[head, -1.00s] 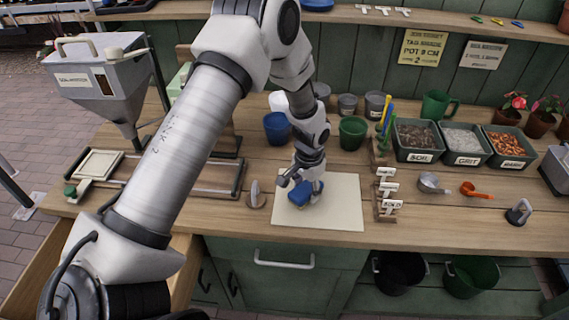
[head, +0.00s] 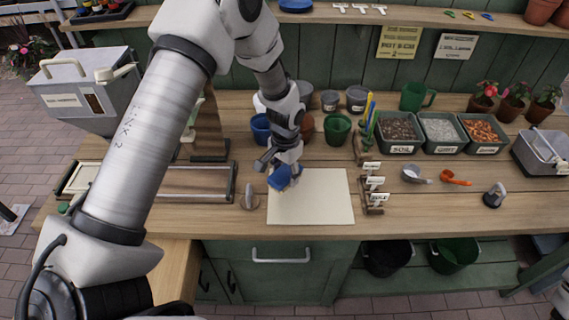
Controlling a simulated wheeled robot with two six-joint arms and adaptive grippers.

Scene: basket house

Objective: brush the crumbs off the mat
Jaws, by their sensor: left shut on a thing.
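A cream mat (head: 318,205) lies flat on the wooden bench near its front edge. My left gripper (head: 279,172) is shut on a blue brush (head: 281,178) at the mat's back left corner. The brush is tilted; I cannot tell whether it touches the mat. Its underside is hidden. No crumbs can be made out on the mat at this size. My right gripper is not in view.
Blue (head: 260,128) and green (head: 337,129) pots stand behind. Trays of soil (head: 398,131), grit and bark sit at the right.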

